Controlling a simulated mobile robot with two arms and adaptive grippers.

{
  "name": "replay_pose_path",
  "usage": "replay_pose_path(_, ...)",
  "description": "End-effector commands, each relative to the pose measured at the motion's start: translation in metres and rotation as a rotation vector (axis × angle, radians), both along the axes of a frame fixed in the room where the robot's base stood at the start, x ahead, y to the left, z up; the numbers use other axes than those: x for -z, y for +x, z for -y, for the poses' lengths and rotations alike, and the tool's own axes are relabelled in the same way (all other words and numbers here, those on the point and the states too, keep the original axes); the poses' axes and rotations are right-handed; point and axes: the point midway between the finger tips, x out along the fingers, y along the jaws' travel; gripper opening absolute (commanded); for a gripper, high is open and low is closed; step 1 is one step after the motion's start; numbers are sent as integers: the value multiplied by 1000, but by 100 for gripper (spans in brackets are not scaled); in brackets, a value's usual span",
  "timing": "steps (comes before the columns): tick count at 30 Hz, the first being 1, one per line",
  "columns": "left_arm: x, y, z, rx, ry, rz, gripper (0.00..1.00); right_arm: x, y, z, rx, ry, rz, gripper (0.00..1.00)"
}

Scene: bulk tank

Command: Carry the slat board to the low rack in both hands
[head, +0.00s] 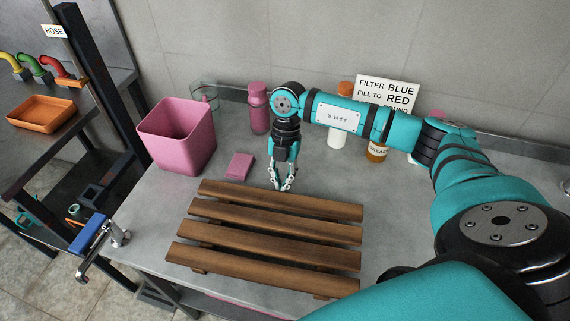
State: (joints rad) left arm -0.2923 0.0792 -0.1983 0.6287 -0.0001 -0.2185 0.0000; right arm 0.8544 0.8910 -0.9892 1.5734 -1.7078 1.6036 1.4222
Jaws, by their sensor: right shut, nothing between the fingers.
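The slat board (270,228), several brown wooden slats on cross pieces, lies flat on the grey table (160,215) near its front. My right gripper (283,186) points down at the board's far edge, near the middle of its far slat. Its fingers are shut with nothing between them; I cannot tell whether the tips touch the slat. My left gripper is not in view. A dark metal frame with shelves (60,185) stands at the left; I cannot tell whether it is the low rack.
A pink bin (176,138), pink block (240,166) and pink bottle (259,108) stand behind the board. More bottles, one amber (376,152), stand by a sign (387,95). A blue-and-metal fitting (92,235) is at the table's left edge. An orange tray (41,114) sits far left.

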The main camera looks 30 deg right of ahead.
Motion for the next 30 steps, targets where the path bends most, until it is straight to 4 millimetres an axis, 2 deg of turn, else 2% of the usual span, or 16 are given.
replay_pose_path(13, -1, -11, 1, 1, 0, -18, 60, 0, -4, -5, 0, 0, 0, 0)
replay_pose_path(16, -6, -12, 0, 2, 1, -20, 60, -2, -10, -11, -2, -1, -1, 0)
replay_pose_path(24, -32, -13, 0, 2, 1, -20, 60, -4, -54, -63, -7, 2, -3, 0)
replay_pose_path(30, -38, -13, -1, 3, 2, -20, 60, -1, -74, -87, -2, 3, -2, 0)
